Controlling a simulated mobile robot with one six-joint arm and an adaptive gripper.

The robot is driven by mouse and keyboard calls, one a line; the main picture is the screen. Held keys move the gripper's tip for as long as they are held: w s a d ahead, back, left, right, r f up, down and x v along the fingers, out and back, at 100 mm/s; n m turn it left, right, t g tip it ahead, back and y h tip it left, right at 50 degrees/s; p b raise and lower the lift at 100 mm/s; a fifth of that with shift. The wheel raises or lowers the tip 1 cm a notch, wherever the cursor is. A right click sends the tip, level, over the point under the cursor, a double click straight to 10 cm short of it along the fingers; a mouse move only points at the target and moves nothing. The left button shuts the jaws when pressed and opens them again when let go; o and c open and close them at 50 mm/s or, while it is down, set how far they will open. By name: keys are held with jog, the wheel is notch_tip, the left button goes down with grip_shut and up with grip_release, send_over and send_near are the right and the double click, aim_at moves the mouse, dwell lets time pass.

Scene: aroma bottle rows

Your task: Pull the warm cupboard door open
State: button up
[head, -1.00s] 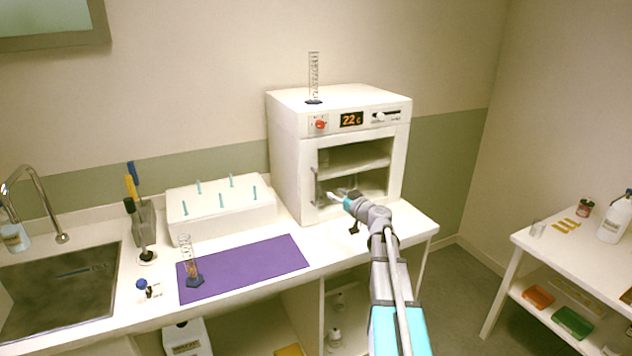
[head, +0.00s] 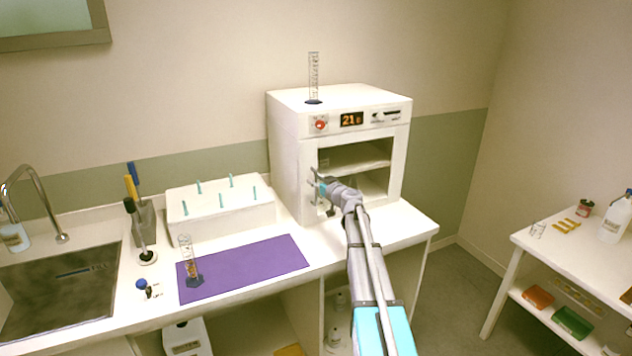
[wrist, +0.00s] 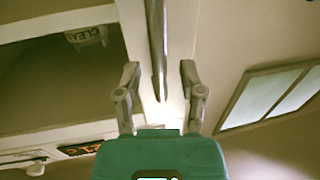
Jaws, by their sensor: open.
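The warm cupboard (head: 287,155) is a white box on the bench with a shelved window front. Its door appears shut, though my gripper and arm cover part of it. My gripper (head: 318,184) is at the left side of the door, by the upright handle. In the wrist view, a grey metal bar (wrist: 156,35), apparently the handle, runs between the open fingers of my gripper (wrist: 159,72). A gap shows on both sides of the bar, so neither finger appears to touch it.
A measuring cylinder (head: 314,75) stands on top of the cupboard. A white peg rack (head: 225,222) and a purple mat (head: 240,270) with another cylinder (head: 188,262) lie to the left. A side table (head: 540,262) is at the right.

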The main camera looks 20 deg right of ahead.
jog(key=shift+c, duration=0.3)
grip_shut()
dwell(0.3)
